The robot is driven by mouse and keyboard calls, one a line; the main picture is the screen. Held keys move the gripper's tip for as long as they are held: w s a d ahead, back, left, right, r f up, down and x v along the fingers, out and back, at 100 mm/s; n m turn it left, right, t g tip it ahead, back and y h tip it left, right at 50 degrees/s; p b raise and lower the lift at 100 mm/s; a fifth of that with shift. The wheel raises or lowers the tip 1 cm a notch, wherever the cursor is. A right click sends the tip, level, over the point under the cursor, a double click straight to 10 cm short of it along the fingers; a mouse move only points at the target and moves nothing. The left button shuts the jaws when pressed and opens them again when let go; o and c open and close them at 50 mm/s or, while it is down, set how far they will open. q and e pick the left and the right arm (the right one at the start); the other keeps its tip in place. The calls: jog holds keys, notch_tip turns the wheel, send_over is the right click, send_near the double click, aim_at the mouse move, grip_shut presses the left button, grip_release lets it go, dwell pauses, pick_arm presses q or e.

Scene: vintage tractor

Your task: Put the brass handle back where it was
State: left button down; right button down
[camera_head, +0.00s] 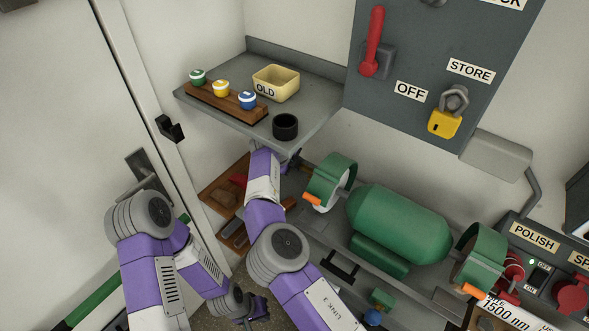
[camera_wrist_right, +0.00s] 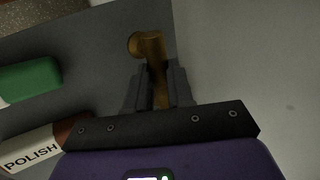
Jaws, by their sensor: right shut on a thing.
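The brass handle (camera_wrist_right: 152,55) shows in the right wrist view, a rod with a rounded knob at its far end. My right gripper (camera_wrist_right: 160,88) is shut on its shaft. In the head view my right arm reaches up to below the front edge of the grey shelf (camera_head: 318,112). The right fingers and the handle are hidden there. My left gripper (camera_head: 252,312) is low in the head view, near the bottom edge, away from the handle. It is small and partly cut off, so I cannot tell its opening.
The shelf holds a yellow OLD tray (camera_head: 277,82), a wooden rack (camera_head: 225,104) with several lidded pots, and a black cup (camera_head: 285,127). A green polishing machine (camera_head: 398,225) stands to the right. In the right wrist view, a green block (camera_wrist_right: 30,80) and a POLISH-labelled bar (camera_wrist_right: 35,150) lie left.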

notch_tip(320, 180, down, 3)
jog(key=shift+a+f, duration=0.1)
jog(key=shift+s+f, duration=0.1)
jog(key=shift+f, duration=0.05)
jog(key=c, duration=1)
grip_release()
jog(key=shift+r, duration=0.25)
jog(key=v, duration=0.2)
jog(key=shift+s+a+r, duration=0.15)
jog(key=shift+a+r, duration=0.05)
jog(key=shift+r, duration=0.1)
jog(key=s+a, duration=0.2)
jog(key=s, duration=0.1)
jog(key=s+a, duration=0.2)
jog(key=s, duration=0.1)
jog(key=s+a+b, duration=0.1)
jog(key=s+a, duration=0.2)
jog(key=shift+s, duration=0.4)
